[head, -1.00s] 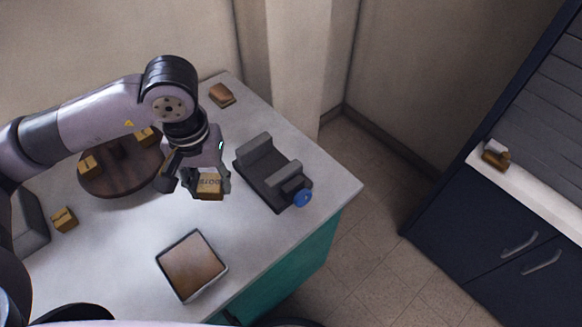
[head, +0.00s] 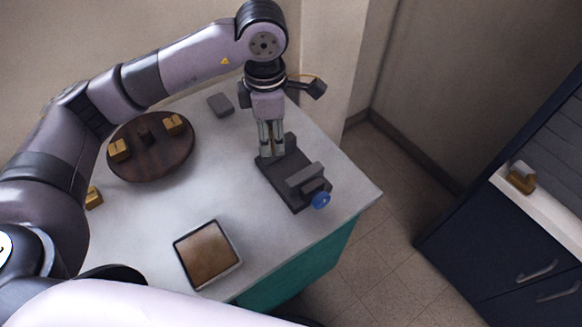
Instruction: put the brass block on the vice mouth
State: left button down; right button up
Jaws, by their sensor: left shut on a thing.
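The dark grey vice (head: 275,192) stands near the right edge of the table, its blue knob (head: 321,200) towards the front right. My left gripper (head: 271,154) points down over the back left part of the vice, beside its rear jaw. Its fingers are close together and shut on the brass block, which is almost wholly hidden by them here. I cannot tell whether the block touches the vice. My right gripper is not in view.
A round wooden tray (head: 150,176) with brass blocks (head: 119,150) stands at the left. A square tan-lined tray (head: 236,264) lies at the front. A grey block (head: 220,104) lies at the back. The table between the trays and vice is clear.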

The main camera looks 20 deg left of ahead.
aim_at(291, 170)
pick_arm(q)
jog(key=n, duration=0.2)
jog(key=w+r+n, duration=0.1)
jog(key=n, duration=0.3)
jog(key=shift+w+d+r, duration=0.15)
jog(key=shift+w+d, duration=0.15)
jog(key=shift+w, duration=0.1)
jog(key=w+d+r+n+p, duration=0.15)
jog(key=w+n, duration=0.25)
jog(key=n, duration=1.3)
notch_tip(291, 170, down, 18)
jog(key=p, duration=0.3)
jog(key=shift+d, duration=0.1)
jog(key=shift+f, duration=0.35)
jog(key=shift+f, duration=0.1)
jog(key=c, duration=1)
grip_release()
